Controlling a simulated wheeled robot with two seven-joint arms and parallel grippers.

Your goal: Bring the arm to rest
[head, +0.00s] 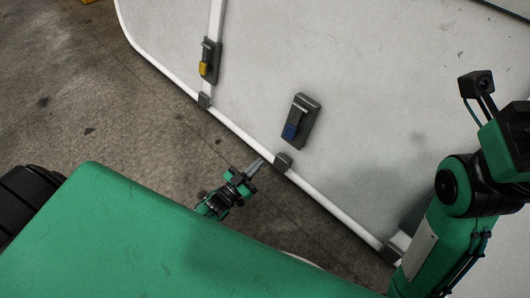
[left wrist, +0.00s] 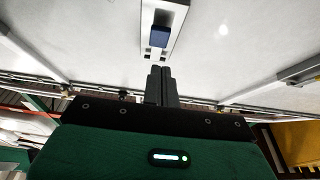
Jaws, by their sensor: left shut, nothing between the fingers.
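My left gripper (head: 256,166) is in the middle of the head view, close to the lower white rim of a large panel. Its two fingers are together with nothing between them. In the left wrist view the shut fingers (left wrist: 161,84) point toward a dark latch with a blue part. That blue latch (head: 301,121) is on the panel, up and right of the gripper in the head view, and the fingers look apart from it. My right arm (head: 455,215) is folded at the right edge; its gripper is outside the view.
The white panel (head: 370,90) fills the upper right. A second latch with a yellow part (head: 208,62) is further up and left, beside a white bar. Dark clamps (head: 283,162) sit along the rim. Bare stained floor (head: 110,110) is free at left.

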